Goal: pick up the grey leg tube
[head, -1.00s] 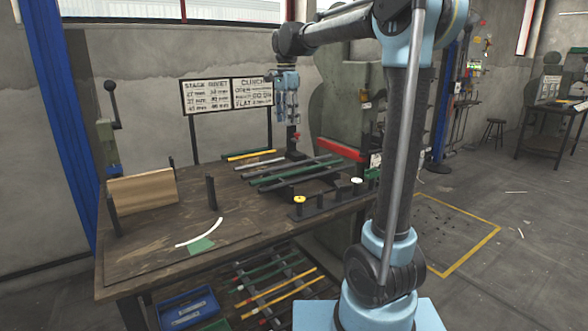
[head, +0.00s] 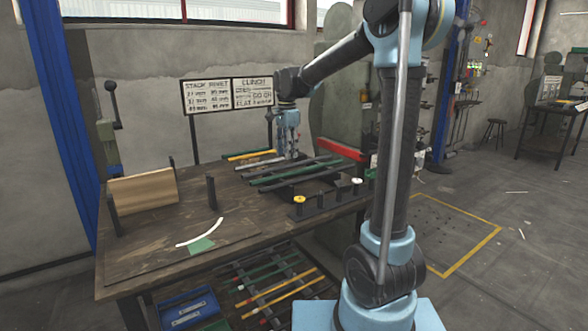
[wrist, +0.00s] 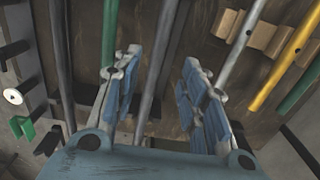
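My gripper (head: 288,153) is low over the back of the tube rack on the bench, pointing down. In the wrist view its two blue-padded fingers (wrist: 158,75) are apart and nothing is clamped. A grey tube (wrist: 156,70) runs lengthwise below the gap between them. A lighter grey tube (wrist: 243,45) lies outside the right finger; it also shows in the head view (head: 257,163) behind the rack. I cannot tell for sure which is the leg tube. The gripper partly hides the rack's back tubes in the head view.
Green (wrist: 109,30) and dark (wrist: 60,65) tubes lie left of the fingers. A yellow tube (wrist: 285,55) is farther right. A stand with round caps (head: 328,196) is in front of the rack. A wooden block (head: 143,192) stands on the left; the bench middle is fairly clear.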

